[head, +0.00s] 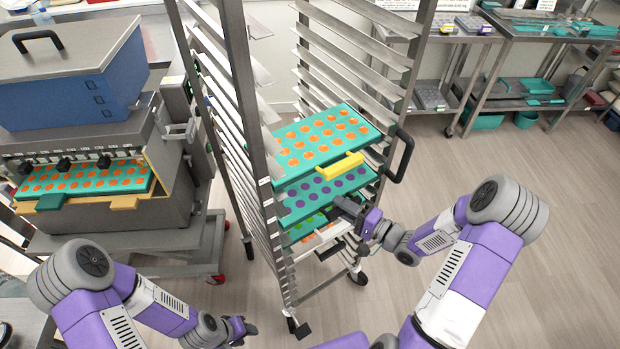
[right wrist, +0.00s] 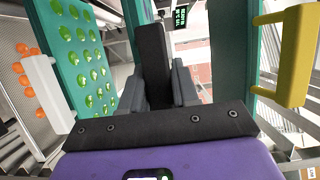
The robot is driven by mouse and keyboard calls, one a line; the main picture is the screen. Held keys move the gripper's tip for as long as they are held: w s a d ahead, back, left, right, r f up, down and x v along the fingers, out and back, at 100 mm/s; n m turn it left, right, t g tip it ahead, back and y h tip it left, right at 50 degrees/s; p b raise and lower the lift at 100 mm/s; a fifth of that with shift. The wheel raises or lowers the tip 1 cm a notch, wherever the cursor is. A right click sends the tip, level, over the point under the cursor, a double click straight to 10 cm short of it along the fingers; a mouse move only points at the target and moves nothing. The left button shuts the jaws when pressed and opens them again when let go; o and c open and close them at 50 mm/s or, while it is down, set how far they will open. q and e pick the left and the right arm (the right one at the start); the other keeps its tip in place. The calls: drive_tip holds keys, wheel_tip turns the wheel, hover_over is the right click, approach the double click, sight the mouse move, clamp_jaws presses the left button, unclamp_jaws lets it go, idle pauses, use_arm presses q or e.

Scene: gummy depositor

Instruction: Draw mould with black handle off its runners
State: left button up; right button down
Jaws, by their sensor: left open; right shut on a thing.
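The mould with the black handle (head: 318,194) is a teal tray of purple gummies on the second visible level of the rack (head: 262,150). Its black handle (right wrist: 152,62) stands between the grey fingers of my right gripper (right wrist: 157,90), which is shut on it. In the head view my right gripper (head: 352,212) is at the mould's front edge and partly hides the handle. The mould is still between the rack's posts; its runners are hidden. My left gripper (head: 243,328) is open and empty at the bottom, away from the rack.
A teal mould of orange gummies (head: 290,165) with a yellow handle (head: 340,166) sits just above. A mould of green gummies (right wrist: 78,45) with a white handle (right wrist: 48,95) sits just below. The depositor (head: 110,190) stands left. Floor right of the rack is clear.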

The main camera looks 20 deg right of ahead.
drive_tip(key=s+d+p, duration=0.2)
drive_tip(key=s, duration=0.7)
drive_tip(key=shift+s+d+r, duration=0.2)
drive_tip(key=shift+s, duration=0.05)
drive_tip(key=shift+r+p, duration=0.15)
drive_tip(key=shift+p, duration=0.3)
drive_tip(key=shift+r+p, duration=0.2)
drive_tip(key=shift+p, duration=0.15)
drive_tip(key=s+d+p, duration=0.2)
drive_tip(key=s+d, duration=0.1)
drive_tip(key=s, duration=0.8)
idle(0.5)
